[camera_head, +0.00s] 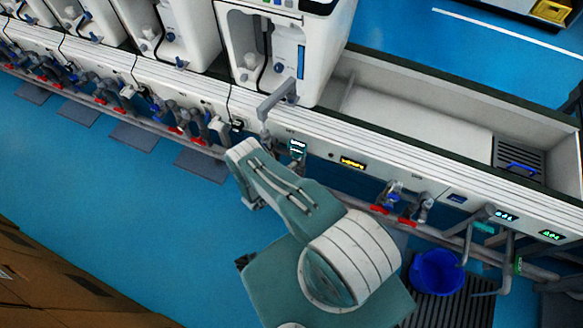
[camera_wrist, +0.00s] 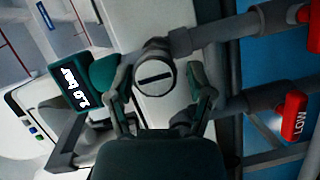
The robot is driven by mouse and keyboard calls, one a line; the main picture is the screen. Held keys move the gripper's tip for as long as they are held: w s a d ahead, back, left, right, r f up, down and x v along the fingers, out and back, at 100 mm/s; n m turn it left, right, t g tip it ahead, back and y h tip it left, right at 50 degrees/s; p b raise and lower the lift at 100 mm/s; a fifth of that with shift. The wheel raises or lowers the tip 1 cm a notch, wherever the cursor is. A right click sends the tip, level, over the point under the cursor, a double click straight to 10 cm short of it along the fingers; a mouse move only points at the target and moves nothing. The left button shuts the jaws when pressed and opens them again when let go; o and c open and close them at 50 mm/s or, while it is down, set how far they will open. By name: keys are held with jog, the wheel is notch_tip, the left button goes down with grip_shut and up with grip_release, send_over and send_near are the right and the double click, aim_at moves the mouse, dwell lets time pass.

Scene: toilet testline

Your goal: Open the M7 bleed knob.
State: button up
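In the wrist view a round grey knob (camera_wrist: 154,76) with a dark straight slot across its face sits on a grey fitting. My gripper (camera_wrist: 156,84) has its two fingers apart, one on each side of this knob. A gap seems to remain at each side, and contact cannot be seen. No M7 label is readable. A small display (camera_wrist: 80,92) reading 1.0 bar stands left of the knob. In the head view my arm reaches to the front of the long white bench (camera_head: 390,165), and its end hides the fingers and knob.
Grey pipes with red handles (camera_wrist: 293,115) run right of the knob. In the head view a white machine (camera_head: 285,50) stands on the bench behind my arm. Valves with red handles (camera_head: 391,212) and a blue bucket (camera_head: 437,272) are to the right.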

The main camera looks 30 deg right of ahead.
jog(key=shift+s, duration=0.15)
jog(key=v, duration=1.2)
jog(key=shift+f, duration=0.15)
